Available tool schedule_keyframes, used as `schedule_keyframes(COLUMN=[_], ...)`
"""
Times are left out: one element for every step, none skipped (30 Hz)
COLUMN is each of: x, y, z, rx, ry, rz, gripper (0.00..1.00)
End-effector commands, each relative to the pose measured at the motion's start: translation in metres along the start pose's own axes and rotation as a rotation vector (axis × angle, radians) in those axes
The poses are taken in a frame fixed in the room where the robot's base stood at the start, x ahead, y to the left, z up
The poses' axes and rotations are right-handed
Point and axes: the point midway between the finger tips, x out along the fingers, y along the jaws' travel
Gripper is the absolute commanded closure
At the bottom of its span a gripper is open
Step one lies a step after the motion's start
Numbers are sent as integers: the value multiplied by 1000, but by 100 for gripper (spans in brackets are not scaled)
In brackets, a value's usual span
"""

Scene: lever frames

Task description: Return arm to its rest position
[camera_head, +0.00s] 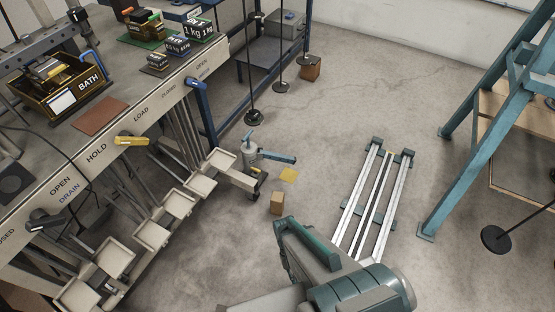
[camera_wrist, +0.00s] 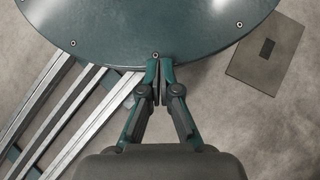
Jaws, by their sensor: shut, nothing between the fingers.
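My gripper (camera_wrist: 159,92) shows in the wrist view with its two fingers together and nothing between them. It is over the floor, with a large teal rounded part, edged with small bolts, filling the top of that view. In the head view my arm, grey and teal, reaches in from the bottom right of centre. The fingertips cannot be made out in the head view.
Floor rails (camera_head: 365,205) lie right of centre and also show in the wrist view (camera_wrist: 50,110). The lever bench (camera_head: 110,150) stands at left, a blue frame (camera_head: 480,150) at right. A small box (camera_head: 277,203) stands on the floor. Floor beyond the rails is clear.

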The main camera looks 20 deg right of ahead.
Motion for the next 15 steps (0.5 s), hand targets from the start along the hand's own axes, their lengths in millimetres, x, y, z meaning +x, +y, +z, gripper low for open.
schedule_keyframes(x=[14,18,22,25,27,28,29,30,30,30,29,29,29,29,29], y=[2,3,5,5,6,6,7,7,7,7,7,7,7,7,7], z=[18,24,31,35,38,40,42,42,42,42,42,42,42,42,42], rx=[-19,-29,-40,-47,-51,-56,-58,-60,-61,-61,-61,-61,-60,-60,-60], ry=[-26,-36,-49,-56,-62,-67,-69,-71,-72,-72,-72,-71,-71,-71,-71], rz=[6,9,12,14,16,18,18,19,19,19,19,19,19,19,19], gripper=[100,100,100,100,100,100,100,100,100,100,100,100,100,100,100])
